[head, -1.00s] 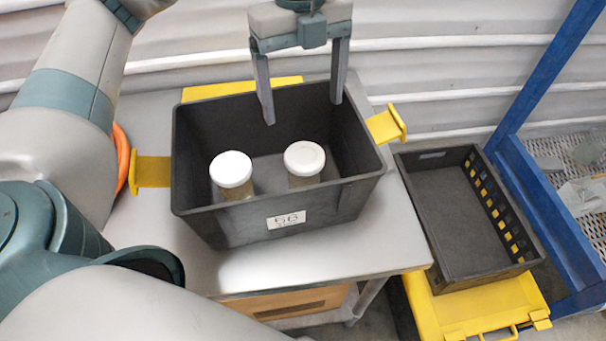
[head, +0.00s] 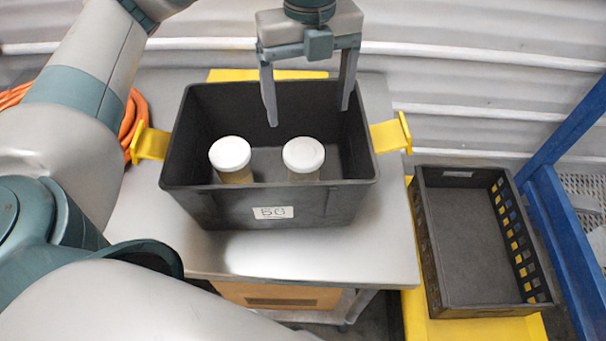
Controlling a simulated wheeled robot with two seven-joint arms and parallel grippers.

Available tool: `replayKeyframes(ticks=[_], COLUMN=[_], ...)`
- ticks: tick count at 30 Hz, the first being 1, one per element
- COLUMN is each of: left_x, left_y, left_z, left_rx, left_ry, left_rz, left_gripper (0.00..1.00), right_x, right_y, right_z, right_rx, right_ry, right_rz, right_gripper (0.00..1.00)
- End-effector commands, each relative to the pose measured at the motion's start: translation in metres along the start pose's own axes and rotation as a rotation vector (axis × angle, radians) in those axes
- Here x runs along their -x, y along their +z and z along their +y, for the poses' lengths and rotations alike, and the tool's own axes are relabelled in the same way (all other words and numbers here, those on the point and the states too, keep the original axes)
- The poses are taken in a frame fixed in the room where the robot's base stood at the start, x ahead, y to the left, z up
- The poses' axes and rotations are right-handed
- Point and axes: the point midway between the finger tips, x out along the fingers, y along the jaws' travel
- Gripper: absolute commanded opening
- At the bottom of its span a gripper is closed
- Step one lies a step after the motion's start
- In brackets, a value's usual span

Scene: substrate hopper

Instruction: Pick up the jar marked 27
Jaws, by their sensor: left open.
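Two jars with white lids stand upright inside a dark hopper bin (head: 230,209): a left jar (head: 231,156) and a right jar (head: 303,156). No number shows on either jar, so I cannot tell which is marked 27. The bin's front carries a white label that seems to read 56 or 66. My left gripper (head: 309,108) is open and empty, fingers pointing down over the back part of the bin. It is above and behind the jars, apart from both. My right gripper is not in view.
The bin stands on a grey metal table (head: 390,235) between yellow brackets (head: 391,134). An empty black crate (head: 470,240) sits lower at the right, on something yellow. A blue frame (head: 565,215) stands at far right. An orange coiled hose (head: 134,118) lies at left.

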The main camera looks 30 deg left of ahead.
Motion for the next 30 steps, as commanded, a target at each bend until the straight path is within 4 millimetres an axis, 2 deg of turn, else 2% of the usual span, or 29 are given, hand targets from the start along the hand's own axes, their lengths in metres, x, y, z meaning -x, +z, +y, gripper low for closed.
replayKeyframes(ticks=[8, 15, 24, 30], left_x=[-0.017, -0.057, -0.107, -0.121], left_y=[0.000, 0.000, 0.000, 0.000], left_z=[0.001, 0.002, 0.002, 0.001], left_rx=[0.000, 0.001, 0.002, 0.000], left_ry=[0.004, 0.006, 0.004, 0.001], left_rz=[0.002, 0.002, 0.002, 0.000], left_gripper=[0.82, 0.82, 0.82, 0.82], right_x=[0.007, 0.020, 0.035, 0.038], right_y=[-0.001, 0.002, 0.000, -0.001], right_z=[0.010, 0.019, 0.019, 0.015], right_rx=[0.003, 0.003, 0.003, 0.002], right_ry=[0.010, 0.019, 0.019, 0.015], right_rz=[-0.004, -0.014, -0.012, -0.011], right_gripper=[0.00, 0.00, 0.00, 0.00])
